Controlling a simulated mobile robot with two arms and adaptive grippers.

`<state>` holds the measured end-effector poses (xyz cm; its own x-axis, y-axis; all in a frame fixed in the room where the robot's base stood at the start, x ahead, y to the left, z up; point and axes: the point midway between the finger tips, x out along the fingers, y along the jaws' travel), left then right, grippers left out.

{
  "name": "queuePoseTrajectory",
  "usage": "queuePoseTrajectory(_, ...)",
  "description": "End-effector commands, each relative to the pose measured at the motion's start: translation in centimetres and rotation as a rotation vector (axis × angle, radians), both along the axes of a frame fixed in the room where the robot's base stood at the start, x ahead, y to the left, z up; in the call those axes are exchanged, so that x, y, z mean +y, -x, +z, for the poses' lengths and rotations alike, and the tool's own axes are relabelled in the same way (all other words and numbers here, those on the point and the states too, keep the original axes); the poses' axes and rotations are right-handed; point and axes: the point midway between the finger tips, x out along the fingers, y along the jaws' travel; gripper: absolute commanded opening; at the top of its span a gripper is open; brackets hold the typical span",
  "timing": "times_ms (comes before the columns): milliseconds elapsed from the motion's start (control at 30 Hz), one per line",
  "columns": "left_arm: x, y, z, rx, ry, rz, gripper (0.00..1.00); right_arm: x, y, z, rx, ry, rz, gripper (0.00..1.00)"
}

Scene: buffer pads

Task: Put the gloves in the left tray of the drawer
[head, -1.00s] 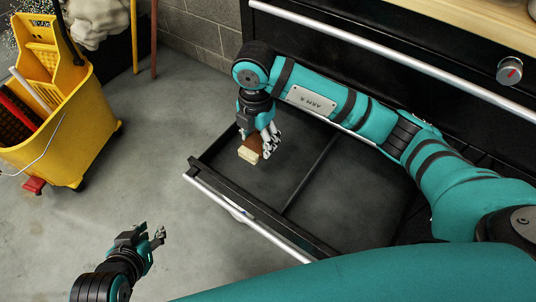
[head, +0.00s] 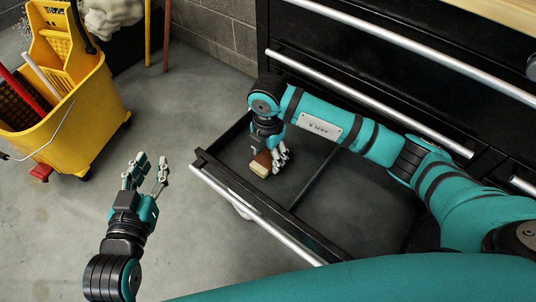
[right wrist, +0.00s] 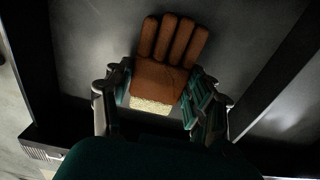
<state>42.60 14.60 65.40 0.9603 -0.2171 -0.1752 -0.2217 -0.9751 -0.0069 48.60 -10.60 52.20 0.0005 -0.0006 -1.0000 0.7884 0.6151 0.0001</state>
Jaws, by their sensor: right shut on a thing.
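A brown glove with a cream cuff (head: 259,168) is at the left tray (head: 232,158) of the open drawer. My right gripper (head: 278,160) is shut on it, low over this tray; whether the glove touches the tray floor I cannot tell. In the right wrist view the glove (right wrist: 166,80) lies between the fingers (right wrist: 162,100), its brown fingers pointing up the picture. My left gripper (head: 148,172) is open and empty, outside the drawer to the left, over the floor. Only one glove is visible.
A divider (head: 318,178) splits the drawer into left and right trays; the right tray (head: 350,215) looks empty where visible. The drawer's front handle (head: 262,218) faces the lower left. A yellow mop bucket (head: 75,125) stands on the floor at left. Black closed drawers (head: 400,65) rise behind.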

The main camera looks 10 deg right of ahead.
Motion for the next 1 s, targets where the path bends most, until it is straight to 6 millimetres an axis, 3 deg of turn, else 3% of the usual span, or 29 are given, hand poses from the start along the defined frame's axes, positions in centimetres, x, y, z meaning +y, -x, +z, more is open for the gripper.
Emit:
queuePoseTrajectory(267,-0.1,-0.1,0.3,-0.021,0.005,-0.001,0.26,0.0,0.0,-0.3,0.000,0.000,0.000,0.22)
queuePoseTrajectory(300,-0.1,-0.1,0.5,-0.025,0.006,-0.001,0.26,0.0,0.0,-0.3,0.000,0.000,0.000,0.58)
queuePoseTrajectory(467,-0.1,-0.1,0.4,-0.024,0.006,-0.001,0.26,0.0,0.0,-0.2,0.000,0.000,0.000,0.79)
queuePoseTrajectory(833,-0.1,-0.1,0.3,-0.010,0.004,-0.001,0.26,0.0,0.0,0.1,0.000,0.000,0.000,0.79)
queuePoseTrajectory(1000,0.6,0.9,-2.1,0.131,-0.032,0.009,0.26,0.0,-0.1,2.1,-0.002,0.000,0.001,0.79)
